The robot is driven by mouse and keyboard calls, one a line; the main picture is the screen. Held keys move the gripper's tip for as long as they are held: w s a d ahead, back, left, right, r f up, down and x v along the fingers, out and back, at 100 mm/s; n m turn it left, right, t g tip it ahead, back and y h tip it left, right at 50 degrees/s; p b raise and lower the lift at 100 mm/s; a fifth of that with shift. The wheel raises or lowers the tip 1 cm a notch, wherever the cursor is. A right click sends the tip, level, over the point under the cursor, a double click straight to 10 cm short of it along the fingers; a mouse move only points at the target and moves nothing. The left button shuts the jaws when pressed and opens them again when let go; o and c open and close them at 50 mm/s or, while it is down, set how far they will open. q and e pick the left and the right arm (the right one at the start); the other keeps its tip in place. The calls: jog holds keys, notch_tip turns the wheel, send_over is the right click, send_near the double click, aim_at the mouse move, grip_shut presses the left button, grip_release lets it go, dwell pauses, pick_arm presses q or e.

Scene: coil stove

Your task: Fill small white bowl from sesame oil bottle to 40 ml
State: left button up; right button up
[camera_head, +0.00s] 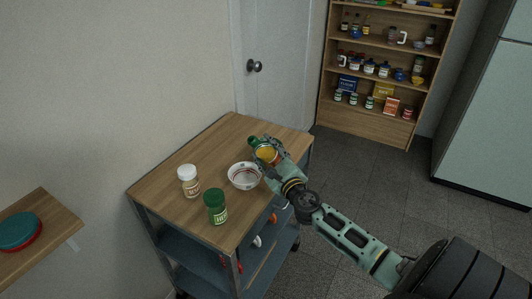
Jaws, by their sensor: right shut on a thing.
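The small white bowl (243,181) stands upright on the wooden top of the cart, near its right edge. It has a reddish line inside; any liquid in it is too small to make out. My right gripper (264,150) is just behind and to the right of the bowl, above the cart top. It is shut on an amber-and-green thing, likely the sesame oil bottle (267,154). The gripper hides much of it, so its tilt and label are unclear. My left gripper is out of view.
A white-capped jar (188,181) and a green-capped jar (215,207) stand on the cart top (227,133), left and front of the bowl. The back left of the top is clear. A stocked shelf (366,116) and a fridge (487,120) stand beyond.

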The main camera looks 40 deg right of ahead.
aim_at(278, 160)
jog(key=shift+d+f+b, duration=0.15)
jog(key=shift+f+b, duration=0.15)
jog(key=shift+f, duration=0.05)
jog(key=n+b, duration=0.1)
jog(key=d+f+n, duration=0.1)
jog(key=n, duration=0.1)
jog(key=shift+s+d+b, duration=0.1)
jog(key=shift+b, duration=0.25)
jog(key=n+b, duration=0.1)
jog(key=f+n+b, duration=0.1)
jog(key=n, duration=0.1)
jog(key=shift+d+f+n, duration=0.2)
jog(key=shift+d+n, duration=0.1)
jog(key=shift+d, duration=0.1)
jog(key=shift+n+t+y, duration=0.3)
jog(key=shift+n, duration=0.2)
jog(key=shift+d+r+n+p, duration=0.1)
jog(key=shift+r+n+p, duration=0.2)
jog(key=shift+r+p, duration=0.15)
jog(key=shift+r+n+p, duration=0.35)
jog(key=shift+n+p, duration=0.15)
jog(key=shift+p, duration=0.15)
jog(key=shift+s+f, duration=0.1)
jog(key=shift+f, duration=0.05)
jog(key=shift+r+n, duration=0.2)
jog(key=shift+n, duration=0.1)
